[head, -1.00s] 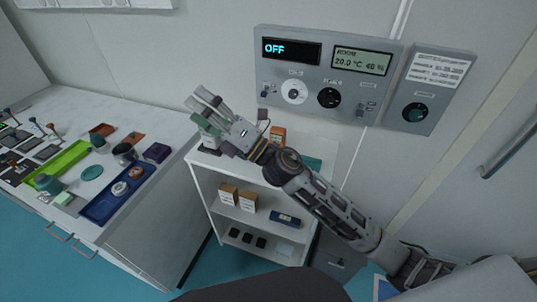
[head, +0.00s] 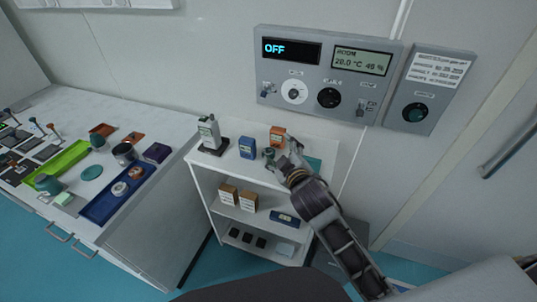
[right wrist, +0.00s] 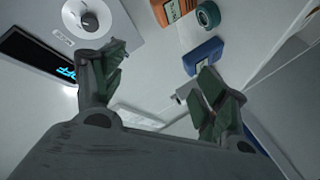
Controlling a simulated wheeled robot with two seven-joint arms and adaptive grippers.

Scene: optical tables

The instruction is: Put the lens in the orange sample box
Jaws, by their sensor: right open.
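The orange sample box (head: 277,136) stands on the top of the white shelf unit; part of it shows at the top of the right wrist view (right wrist: 169,10). A small round teal piece (head: 269,155), which looks like the lens, stands in front of it; in the right wrist view it is a teal ring (right wrist: 208,14) beside the orange box. My right gripper (head: 289,156) is just right of the teal piece. Its fingers (right wrist: 160,75) are apart with nothing between them. My left gripper is out of view.
A control panel (head: 328,75) is on the wall behind. The table at left holds a blue tray (head: 98,211), a green tray (head: 73,154) and small parts.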

